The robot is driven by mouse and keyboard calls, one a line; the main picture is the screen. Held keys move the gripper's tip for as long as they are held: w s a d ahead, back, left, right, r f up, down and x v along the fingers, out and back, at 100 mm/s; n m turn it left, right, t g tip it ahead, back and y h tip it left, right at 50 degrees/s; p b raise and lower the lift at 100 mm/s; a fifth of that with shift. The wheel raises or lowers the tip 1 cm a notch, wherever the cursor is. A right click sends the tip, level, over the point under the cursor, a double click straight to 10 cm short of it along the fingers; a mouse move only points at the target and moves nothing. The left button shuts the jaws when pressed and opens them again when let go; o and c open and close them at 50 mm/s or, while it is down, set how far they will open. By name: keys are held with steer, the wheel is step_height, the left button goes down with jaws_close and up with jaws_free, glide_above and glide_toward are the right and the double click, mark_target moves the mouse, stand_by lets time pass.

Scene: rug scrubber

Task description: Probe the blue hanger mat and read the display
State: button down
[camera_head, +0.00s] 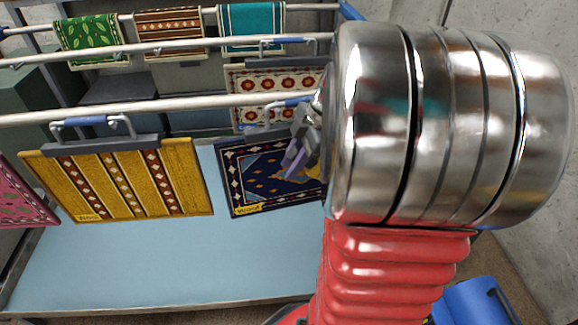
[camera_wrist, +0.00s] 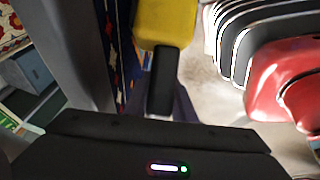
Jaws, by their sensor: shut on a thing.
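The dark blue patterned mat (camera_head: 245,176) hangs from a rail in the head view, with a yellow label at its lower left. Its right part is hidden by my gripper and arm. My gripper (camera_head: 304,150) is in front of the mat's right side, mostly hidden behind my arm. In the wrist view my gripper (camera_wrist: 163,105) is shut on a yellow and black handheld probe (camera_wrist: 165,22). A strip of the blue mat (camera_wrist: 127,60) shows just left of the probe. I cannot tell whether the probe touches the mat. No readable display shows.
A yellow striped mat (camera_head: 120,185) hangs to the left, with a pink mat (camera_head: 22,198) beyond it. Green (camera_head: 90,40), brown (camera_head: 172,36) and teal (camera_head: 252,28) mats hang behind, and a red-and-white one (camera_head: 268,95). Metal rails cross above a pale blue tray (camera_head: 150,265).

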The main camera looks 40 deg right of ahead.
steer(key=shift+w+d, duration=0.45)
steer(key=shift+w, duration=0.2)
stand_by(1.3)
steer(key=s+a, duration=0.5)
steer(key=s, duration=0.3)
steer(key=shift+s+a, duration=0.15)
steer(key=shift+a, duration=0.25)
stand_by(0.4)
stand_by(1.5)
steer(key=shift+d, duration=0.1)
stand_by(0.6)
